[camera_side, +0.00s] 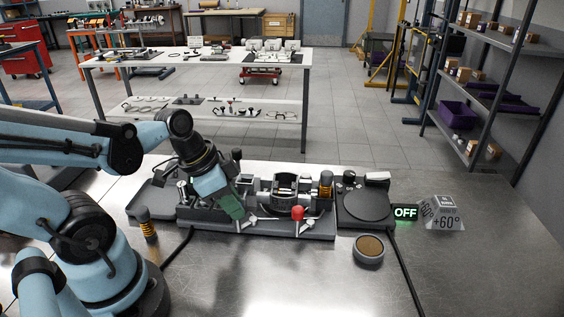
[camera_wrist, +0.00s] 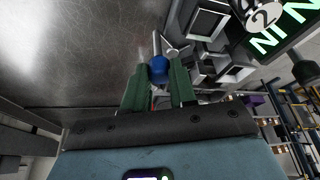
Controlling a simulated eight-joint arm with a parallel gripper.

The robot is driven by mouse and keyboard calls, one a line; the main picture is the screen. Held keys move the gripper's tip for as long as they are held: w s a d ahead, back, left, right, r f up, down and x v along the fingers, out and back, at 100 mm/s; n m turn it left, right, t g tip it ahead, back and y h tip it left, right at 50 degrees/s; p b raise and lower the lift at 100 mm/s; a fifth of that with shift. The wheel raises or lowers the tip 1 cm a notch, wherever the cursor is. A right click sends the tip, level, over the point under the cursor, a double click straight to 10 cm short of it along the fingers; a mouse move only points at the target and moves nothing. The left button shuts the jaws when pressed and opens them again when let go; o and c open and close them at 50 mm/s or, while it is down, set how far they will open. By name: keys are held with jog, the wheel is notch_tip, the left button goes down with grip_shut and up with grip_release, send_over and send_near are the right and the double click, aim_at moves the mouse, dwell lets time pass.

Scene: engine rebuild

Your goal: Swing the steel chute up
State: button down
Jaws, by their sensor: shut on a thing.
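My gripper (camera_side: 236,210) reaches down over the left part of a dark fixture (camera_side: 270,228) on the steel bench. In the wrist view its two green fingers (camera_wrist: 158,88) are closed around a blue knob (camera_wrist: 158,68). A bright steel rod (camera_wrist: 156,45) runs on from the knob toward the fixture. The steel chute cannot be told apart clearly; bright angled steel parts (camera_side: 247,222) show beside the fingertips in the side view. The blue knob is hidden there by my gripper.
A red ball knob (camera_side: 297,212) on a lever stands right of my gripper. A dark round turntable (camera_side: 365,204), a lit OFF sign (camera_side: 405,212) and a +60° block (camera_side: 442,214) are farther right. A round brown-topped puck (camera_side: 369,249) sits in front. The bench's front is mostly clear.

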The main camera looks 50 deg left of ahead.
jog(key=shift+a, duration=0.1)
dwell(0.3)
jog(key=c, duration=0.9)
grip_release()
jog(key=shift+r, duration=0.15)
jog(key=shift+v, duration=5.9)
